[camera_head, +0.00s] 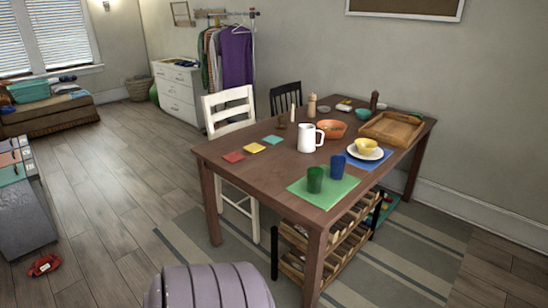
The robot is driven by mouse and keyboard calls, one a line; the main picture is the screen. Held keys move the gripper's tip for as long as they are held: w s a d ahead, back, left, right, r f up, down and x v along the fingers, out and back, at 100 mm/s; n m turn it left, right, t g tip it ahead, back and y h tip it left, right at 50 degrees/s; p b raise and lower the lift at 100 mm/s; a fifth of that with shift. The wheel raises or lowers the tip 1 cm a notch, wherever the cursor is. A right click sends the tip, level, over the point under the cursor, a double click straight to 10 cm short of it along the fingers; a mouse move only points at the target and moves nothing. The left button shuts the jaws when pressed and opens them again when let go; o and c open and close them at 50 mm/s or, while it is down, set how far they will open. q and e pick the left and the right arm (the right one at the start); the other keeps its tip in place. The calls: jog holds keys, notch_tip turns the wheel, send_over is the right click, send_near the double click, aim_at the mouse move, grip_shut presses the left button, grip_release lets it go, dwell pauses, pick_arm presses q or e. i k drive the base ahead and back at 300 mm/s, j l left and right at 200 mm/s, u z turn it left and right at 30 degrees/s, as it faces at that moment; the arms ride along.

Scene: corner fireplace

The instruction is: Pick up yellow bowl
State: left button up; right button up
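The yellow bowl (366,146) sits on a white plate (352,154) on the wooden table (250,167), toward the table's right side. A blue mat (367,165) lies under the plate. A blue cup (338,167) stands just in front and left of the plate. An orange bowl (331,129) and a teal bowl (362,114) stand behind the yellow bowl. Neither of my grippers shows in the head view.
A white pitcher (306,138), a green cup (314,180) on a green mat (338,193) and a wooden tray (408,132) share the table. A white chair (229,104) stands at the table's left. A red object (43,265) lies on the floor, which is largely open at left.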

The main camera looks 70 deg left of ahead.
aim_at(364, 146)
jog(key=u, duration=1.85)
